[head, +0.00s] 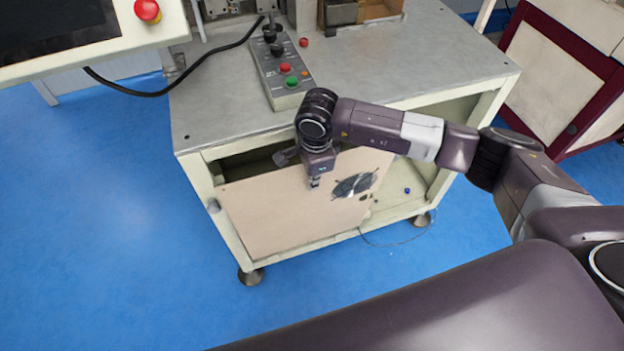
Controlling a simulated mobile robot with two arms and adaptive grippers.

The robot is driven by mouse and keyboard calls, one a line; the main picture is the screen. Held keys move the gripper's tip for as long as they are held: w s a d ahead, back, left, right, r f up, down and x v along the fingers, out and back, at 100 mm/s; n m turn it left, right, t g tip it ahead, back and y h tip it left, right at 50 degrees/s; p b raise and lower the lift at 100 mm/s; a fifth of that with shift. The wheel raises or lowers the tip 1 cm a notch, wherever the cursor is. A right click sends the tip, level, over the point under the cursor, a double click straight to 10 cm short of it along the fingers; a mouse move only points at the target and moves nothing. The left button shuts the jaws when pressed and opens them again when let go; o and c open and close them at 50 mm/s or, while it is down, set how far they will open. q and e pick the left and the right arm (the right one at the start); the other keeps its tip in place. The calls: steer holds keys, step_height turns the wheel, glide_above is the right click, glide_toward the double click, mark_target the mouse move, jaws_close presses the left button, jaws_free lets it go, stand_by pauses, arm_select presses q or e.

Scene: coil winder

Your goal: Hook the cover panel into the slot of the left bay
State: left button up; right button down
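A dark strip of the bay (245,162) shows above the panel. The slot cannot be made out. My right gripper (315,181) points down at the panel's upper middle, its tips against or just in front of the face. Whether its fingers are closed on the panel is not clear. My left gripper is not in view.
A control box (285,75) with knobs and buttons sits on the cabinet top (420,60). A screen with a red emergency button (148,10) is at upper left. A thin cable (395,243) and a small blue item (407,190) lie right of the panel. Blue floor at left is clear.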

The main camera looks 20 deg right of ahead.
steer(key=shift+w+r+b, duration=0.2)
steer(key=shift+b, duration=0.1)
stand_by(0.4)
steer(key=shift+f+b, duration=2.25)
steer(key=shift+f, duration=0.2)
stand_by(1.5)
steer(key=shift+s, duration=0.15)
steer(key=c, duration=2.1)
jaws_free()
steer(key=shift+s+f, duration=0.15)
steer(key=shift+f, duration=0.1)
step_height(320, 180, up, 12)
glide_above(312, 192)
steer(key=s, duration=0.2)
steer(key=shift+a+r, duration=0.1)
steer(key=shift+r, duration=0.05)
